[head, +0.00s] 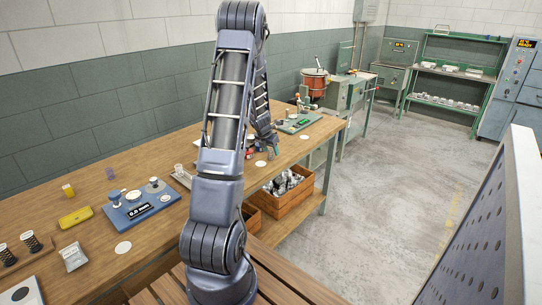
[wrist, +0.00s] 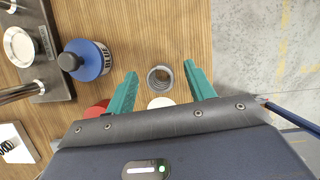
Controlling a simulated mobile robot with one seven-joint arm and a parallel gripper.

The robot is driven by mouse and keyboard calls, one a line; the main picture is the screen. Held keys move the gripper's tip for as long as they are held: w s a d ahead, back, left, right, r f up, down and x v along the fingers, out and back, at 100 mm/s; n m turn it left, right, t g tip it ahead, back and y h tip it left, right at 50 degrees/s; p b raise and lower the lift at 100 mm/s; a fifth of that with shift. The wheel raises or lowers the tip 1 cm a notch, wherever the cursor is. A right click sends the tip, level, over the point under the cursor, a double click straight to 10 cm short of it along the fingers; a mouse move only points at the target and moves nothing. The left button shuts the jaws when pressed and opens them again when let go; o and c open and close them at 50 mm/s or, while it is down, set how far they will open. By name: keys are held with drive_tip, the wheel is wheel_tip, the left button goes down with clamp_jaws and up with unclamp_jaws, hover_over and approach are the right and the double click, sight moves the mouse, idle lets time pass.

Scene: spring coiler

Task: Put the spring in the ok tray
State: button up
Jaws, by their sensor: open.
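The spring (wrist: 159,78) stands on end on the wooden table in the wrist view, seen from above as a grey coiled ring. My gripper (wrist: 159,69) has two teal fingers, spread apart with one on each side of the spring and a gap to each. In the head view my arm hides the spring, and the fingers cannot be made out clearly. I cannot tell which thing is the ok tray in either view.
In the wrist view a blue round-bodied part (wrist: 92,65) and a grey metal device (wrist: 55,75) stand left. A white disc and a red item lie partly hidden near my fingers. The table edge is at right. A wooden crate (head: 297,203) sits below the tabletop.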

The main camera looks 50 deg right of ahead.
drive_tip(key=shift+x, duration=1.4)
drive_tip(key=c, duration=1.1)
drive_tip(key=shift+c, duration=0.2)
drive_tip(key=shift+d+r, duration=0.1)
wheel_tip(320, 180, up, 20)
